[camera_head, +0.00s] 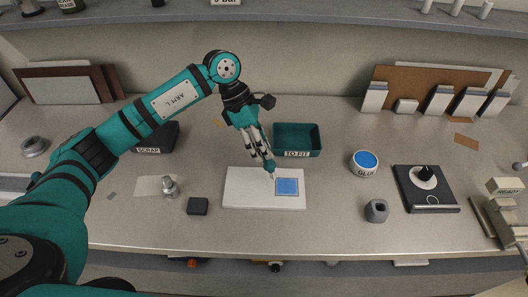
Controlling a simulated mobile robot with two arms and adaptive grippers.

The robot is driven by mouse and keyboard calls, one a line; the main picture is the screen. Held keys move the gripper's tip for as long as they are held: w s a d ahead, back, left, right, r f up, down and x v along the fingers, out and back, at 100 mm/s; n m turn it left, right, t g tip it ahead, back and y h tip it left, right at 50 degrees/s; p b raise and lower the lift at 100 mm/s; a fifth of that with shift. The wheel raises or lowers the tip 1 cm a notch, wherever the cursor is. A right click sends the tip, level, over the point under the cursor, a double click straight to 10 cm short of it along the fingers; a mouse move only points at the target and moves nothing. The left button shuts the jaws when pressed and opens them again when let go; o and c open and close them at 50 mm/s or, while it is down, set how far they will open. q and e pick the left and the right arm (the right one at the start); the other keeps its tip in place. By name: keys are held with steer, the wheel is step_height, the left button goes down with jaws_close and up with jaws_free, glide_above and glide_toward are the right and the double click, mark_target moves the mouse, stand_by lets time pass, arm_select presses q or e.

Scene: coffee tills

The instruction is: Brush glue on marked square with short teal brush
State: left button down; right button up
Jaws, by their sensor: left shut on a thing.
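My left gripper (258,152) is shut on the short teal brush (269,166) and holds it tip down over the white board (245,188). The brush tip is at or just above the upper left corner of the blue marked square (287,187); I cannot tell whether it touches. The square looks blue over most of its area. The white glue pot (364,163), labelled GLUE and showing blue inside, stands to the right of the board. My right gripper is not in view.
A teal TO FIT tray (297,140) stands behind the board. A black SCRAP bin (157,137) is behind left. A dark block (197,206) lies left of the board, a grey holder (376,211) right. A black device (425,189) stands farther right.

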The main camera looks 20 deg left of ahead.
arm_select(q)
steer(key=r, duration=0.1)
steer(key=d+r+p, duration=0.1)
steer(key=shift+r, duration=0.3)
steer(key=shift+a+r+p, duration=0.15)
steer(key=shift+r+p, duration=0.2)
steer(key=shift+r, duration=0.35)
steer(key=shift+a+r+p, duration=0.1)
steer(key=shift+r+p, duration=0.2)
steer(key=shift+r, duration=0.35)
steer(key=shift+d+r, duration=0.1)
steer(key=shift+r, duration=0.05)
